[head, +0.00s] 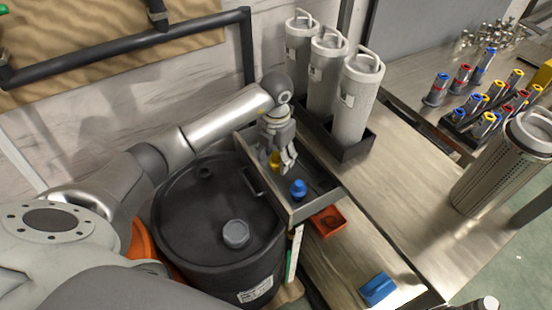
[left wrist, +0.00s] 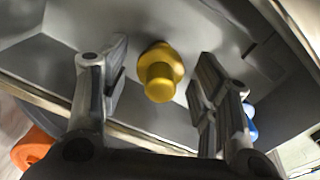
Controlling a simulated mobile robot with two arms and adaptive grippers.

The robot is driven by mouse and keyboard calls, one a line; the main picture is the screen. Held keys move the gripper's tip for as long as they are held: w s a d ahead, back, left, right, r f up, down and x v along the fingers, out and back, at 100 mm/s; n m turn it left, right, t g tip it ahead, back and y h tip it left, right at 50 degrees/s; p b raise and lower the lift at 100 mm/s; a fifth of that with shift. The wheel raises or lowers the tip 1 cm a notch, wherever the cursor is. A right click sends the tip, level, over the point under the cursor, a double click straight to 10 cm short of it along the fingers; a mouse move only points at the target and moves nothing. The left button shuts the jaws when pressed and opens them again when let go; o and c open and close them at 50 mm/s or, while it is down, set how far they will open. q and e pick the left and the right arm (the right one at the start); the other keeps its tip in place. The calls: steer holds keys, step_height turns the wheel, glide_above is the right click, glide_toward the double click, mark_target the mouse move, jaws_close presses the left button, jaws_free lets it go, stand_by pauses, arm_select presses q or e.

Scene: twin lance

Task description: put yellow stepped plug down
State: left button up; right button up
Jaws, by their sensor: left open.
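The yellow stepped plug (head: 274,161) stands in a grey metal tray (head: 316,207) beside the black drum. In the left wrist view the plug (left wrist: 160,72) shows its round narrower end toward the camera, with a wider collar behind it. My left gripper (head: 282,163) is over the tray, with its fingers pointing down around the plug. The fingers are open, one on each side of the plug, with a visible gap to both. In the head view the fingers hide part of the plug. My right gripper is not in view.
A blue plug (head: 298,189) stands in the same tray, nearer its front end. A black drum (head: 185,229) stands left of the tray. Several grey canisters (head: 357,98) stand behind it. The bench between is clear.

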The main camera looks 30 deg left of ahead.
mark_target(276, 153)
arm_select(q)
step_height(276, 153, up, 10)
steer(key=shift+f+b, duration=0.1)
steer(key=shift+b, duration=0.5)
steer(key=shift+r, duration=0.65)
